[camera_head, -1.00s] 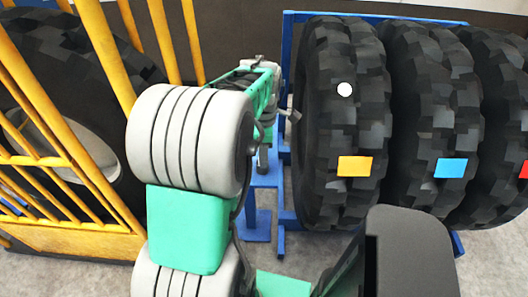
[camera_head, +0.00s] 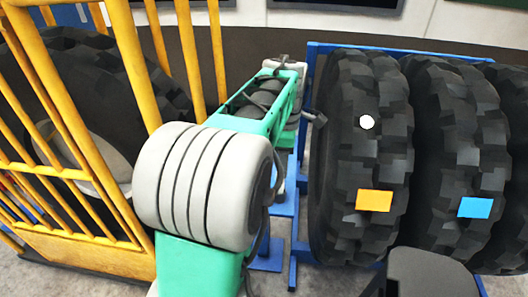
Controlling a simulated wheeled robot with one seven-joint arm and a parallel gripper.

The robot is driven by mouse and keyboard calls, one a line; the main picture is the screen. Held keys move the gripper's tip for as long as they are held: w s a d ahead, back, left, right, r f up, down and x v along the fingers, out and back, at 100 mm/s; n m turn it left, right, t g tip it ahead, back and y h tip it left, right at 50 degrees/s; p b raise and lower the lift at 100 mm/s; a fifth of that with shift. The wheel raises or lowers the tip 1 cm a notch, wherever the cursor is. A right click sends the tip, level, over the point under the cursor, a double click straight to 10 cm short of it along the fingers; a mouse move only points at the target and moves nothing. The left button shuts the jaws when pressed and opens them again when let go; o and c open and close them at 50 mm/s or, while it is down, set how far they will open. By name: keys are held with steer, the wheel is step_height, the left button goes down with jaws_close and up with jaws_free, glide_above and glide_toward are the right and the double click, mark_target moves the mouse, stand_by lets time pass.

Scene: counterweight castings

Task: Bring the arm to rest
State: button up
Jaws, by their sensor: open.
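My arm, with its green links and big pale grey joints, rises from the bottom centre in the head view. It bends at a large joint left of centre and reaches forward to a pale wrist part near the first tyre. My gripper's fingers cannot be made out; the wrist end is hidden behind my own forward link. A small grey piece sticks out between the wrist and the first tyre, and I cannot tell what it belongs to.
Large black tyres stand in a row on a blue rack (camera_head: 420,52): the first tyre (camera_head: 355,95) has an orange patch (camera_head: 374,200) and white dot (camera_head: 367,122), the second (camera_head: 455,130) a blue patch (camera_head: 475,208). A yellow cage (camera_head: 90,251) with another tyre (camera_head: 77,75) stands left, close to my arm.

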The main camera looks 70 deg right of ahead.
steer(key=w+a+h, duration=0.1)
steer(key=w+a, duration=0.6)
steer(key=w, duration=0.3)
steer(key=w+a, duration=0.7)
steer(key=w, duration=0.4)
steer(key=w+a+f+m+t, duration=0.1)
steer(key=w+a, duration=0.1)
steer(key=a, duration=1.1)
steer(key=w+a+f+m+t+y, duration=0.1)
steer(key=w+a+f+t, duration=0.1)
steer(key=a, duration=1.2)
steer(key=shift+w+a+t, duration=0.25)
steer(key=shift+w+t, duration=0.05)
steer(key=shift+w, duration=0.2)
